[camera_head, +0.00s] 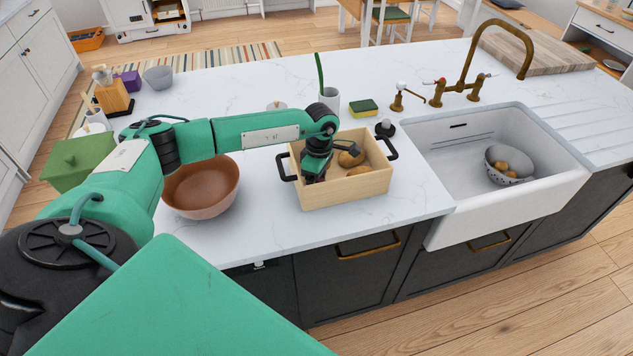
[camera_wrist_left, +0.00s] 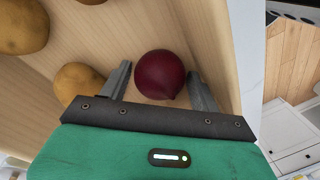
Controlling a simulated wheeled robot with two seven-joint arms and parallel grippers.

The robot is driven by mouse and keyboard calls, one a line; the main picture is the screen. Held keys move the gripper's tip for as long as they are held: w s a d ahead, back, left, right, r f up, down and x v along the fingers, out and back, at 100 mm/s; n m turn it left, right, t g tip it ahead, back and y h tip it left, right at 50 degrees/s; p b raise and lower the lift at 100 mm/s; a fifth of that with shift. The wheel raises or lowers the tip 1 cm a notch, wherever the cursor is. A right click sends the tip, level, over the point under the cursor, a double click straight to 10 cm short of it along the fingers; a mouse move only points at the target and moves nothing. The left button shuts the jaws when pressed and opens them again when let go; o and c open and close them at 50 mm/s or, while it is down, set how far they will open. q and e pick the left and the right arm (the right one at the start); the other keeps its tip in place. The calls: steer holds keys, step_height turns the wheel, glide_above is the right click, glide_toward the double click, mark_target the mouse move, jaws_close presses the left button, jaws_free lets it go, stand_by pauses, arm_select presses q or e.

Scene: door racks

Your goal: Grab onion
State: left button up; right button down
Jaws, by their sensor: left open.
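The onion (camera_wrist_left: 160,75) is round and dark red, and lies on the floor of the wooden crate in the left wrist view. My left gripper (camera_wrist_left: 158,85) is open with one finger on each side of the onion; whether either finger touches it I cannot tell. In the head view my left gripper (camera_head: 314,172) is down in the left part of the wooden crate (camera_head: 345,192), and the onion is hidden there. My right gripper is in neither view.
Several potatoes (camera_wrist_left: 78,82) lie in the crate beside my left gripper. The crate has black handles and stands on the white counter. A brown bowl (camera_head: 201,187) stands to its left. A sink (camera_head: 450,150) with a colander (camera_head: 500,170) is to its right.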

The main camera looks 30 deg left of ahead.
arm_select(q)
steer(key=c, duration=0.8)
steer(key=shift+o, duration=0.2)
